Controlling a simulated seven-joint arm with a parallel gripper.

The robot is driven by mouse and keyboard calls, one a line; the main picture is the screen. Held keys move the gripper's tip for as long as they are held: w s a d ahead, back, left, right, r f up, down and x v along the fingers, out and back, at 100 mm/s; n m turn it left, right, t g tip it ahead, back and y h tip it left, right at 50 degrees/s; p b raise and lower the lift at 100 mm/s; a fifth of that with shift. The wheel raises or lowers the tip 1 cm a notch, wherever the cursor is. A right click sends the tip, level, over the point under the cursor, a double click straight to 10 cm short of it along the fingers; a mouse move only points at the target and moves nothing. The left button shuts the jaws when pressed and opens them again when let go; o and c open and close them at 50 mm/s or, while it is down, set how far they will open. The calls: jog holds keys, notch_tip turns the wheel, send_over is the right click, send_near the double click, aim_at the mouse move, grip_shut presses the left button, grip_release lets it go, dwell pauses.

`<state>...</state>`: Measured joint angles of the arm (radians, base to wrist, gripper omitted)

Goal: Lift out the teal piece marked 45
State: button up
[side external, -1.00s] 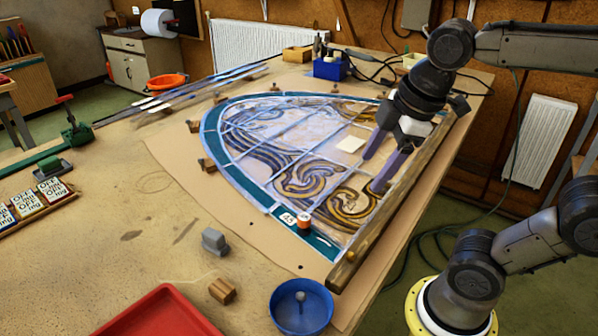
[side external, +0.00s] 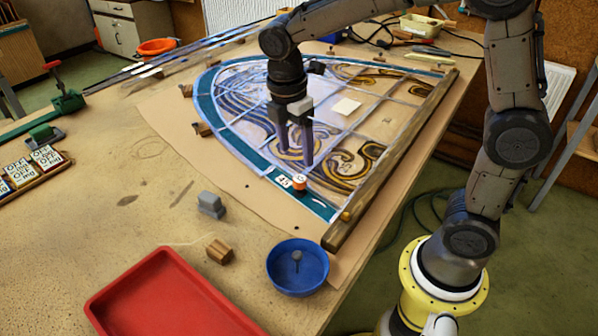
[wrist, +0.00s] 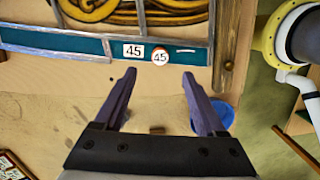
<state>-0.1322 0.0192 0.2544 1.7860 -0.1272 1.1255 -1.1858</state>
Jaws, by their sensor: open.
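The teal piece marked 45 (side external: 320,206) lies in the panel's border at its near corner, with a white 45 label (side external: 284,181) by it. A small orange knob with a white top (side external: 300,182) stands on it. In the wrist view the teal piece (wrist: 190,55) lies beyond my fingertips, and the knob (wrist: 160,56) reads 45, between the fingers' lines. My gripper (side external: 296,156) is open and empty, pointing down above the panel, close to the knob and apart from it. Its two purple-grey fingers also show in the wrist view (wrist: 158,76).
A wooden bar (side external: 400,155) runs along the panel's right edge. A blue bowl (side external: 275,266), a red tray (side external: 165,300), a grey block (side external: 211,204) and a wooden block (side external: 219,250) stand in front. Brown paper around the panel is mostly clear.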

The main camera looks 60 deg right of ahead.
aim_at(300, 179)
jog(key=f, duration=0.6)
jog(key=d+f, duration=0.1)
jog(key=f, duration=0.2)
jog(key=shift+s+d+f, duration=0.1)
jog(key=shift+f, duration=0.15)
jog(key=shift+c, duration=0.3)
grip_shut()
jog(key=c, duration=0.6)
grip_release()
grip_shut()
jog(key=shift+a, duration=1.05)
jog(key=shift+a, duration=0.35)
jog(key=shift+a, duration=1.35)
